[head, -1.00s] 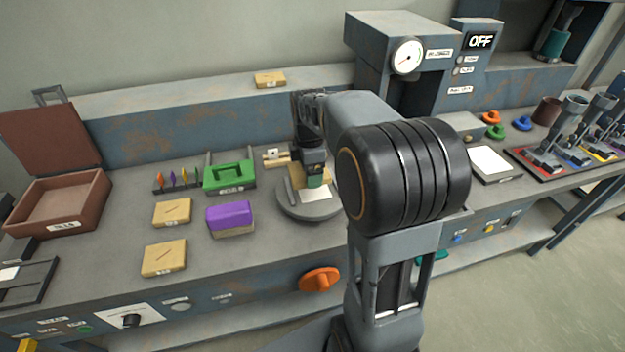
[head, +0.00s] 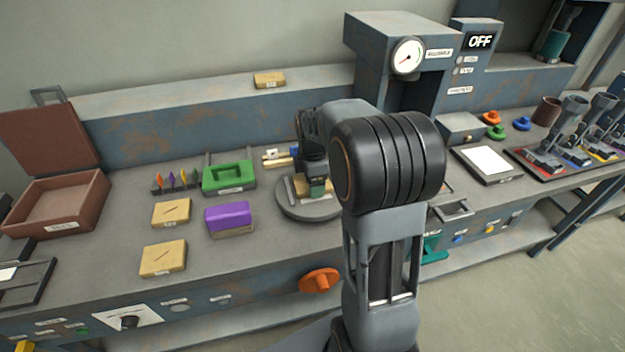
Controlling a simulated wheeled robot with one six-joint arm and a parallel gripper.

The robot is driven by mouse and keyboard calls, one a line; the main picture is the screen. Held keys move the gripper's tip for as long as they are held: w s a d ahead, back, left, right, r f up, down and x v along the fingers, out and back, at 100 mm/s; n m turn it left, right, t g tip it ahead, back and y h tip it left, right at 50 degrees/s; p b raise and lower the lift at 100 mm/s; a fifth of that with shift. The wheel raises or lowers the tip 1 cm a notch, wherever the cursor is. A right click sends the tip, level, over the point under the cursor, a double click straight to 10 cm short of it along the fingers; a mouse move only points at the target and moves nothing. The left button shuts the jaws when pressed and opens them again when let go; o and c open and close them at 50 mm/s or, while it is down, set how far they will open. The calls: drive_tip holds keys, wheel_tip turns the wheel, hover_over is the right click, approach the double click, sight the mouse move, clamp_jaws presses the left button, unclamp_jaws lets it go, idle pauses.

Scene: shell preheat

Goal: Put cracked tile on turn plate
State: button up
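The turn plate (head: 290,209) is a round grey disc on the bench, partly hidden by my arm. My gripper (head: 317,190) points down over it. A tan tile (head: 301,186) shows at the gripper's fingers, at or just above the plate; its face is mostly hidden, so I cannot tell whether it is cracked or touching the plate. The fingers are too small and covered to show whether they are open or shut. Two tan tiles with a dark line on top lie left of the plate, one farther back (head: 171,213) and one nearer the front edge (head: 163,258).
A purple-topped block (head: 229,217) and a green holder (head: 229,177) stand left of the plate. An open brown box (head: 60,203) is at far left. Another tan tile (head: 269,80) lies on the back ledge. A gauge machine (head: 407,57) reading OFF stands behind my arm.

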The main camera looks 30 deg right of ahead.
drive_tip(key=shift+f, duration=0.15)
drive_tip(key=o, duration=0.9)
drive_tip(key=shift+o, duration=0.2)
wheel_tip(320, 180, up, 12)
drive_tip(key=p, duration=0.2)
drive_tip(key=s+a+f+m+t, duration=0.1)
drive_tip(key=s+a+f+m, duration=0.2)
drive_tip(key=s+m, duration=0.5)
drive_tip(key=s+a+f+m+t, duration=0.2)
drive_tip(key=s+a+f+m, duration=0.1)
drive_tip(key=s+a+m, duration=0.3)
drive_tip(key=shift+s+a+m, duration=0.25)
drive_tip(key=shift+s+m, duration=0.65)
drive_tip(key=shift+s, duration=0.05)
drive_tip(key=shift+f, duration=0.1)
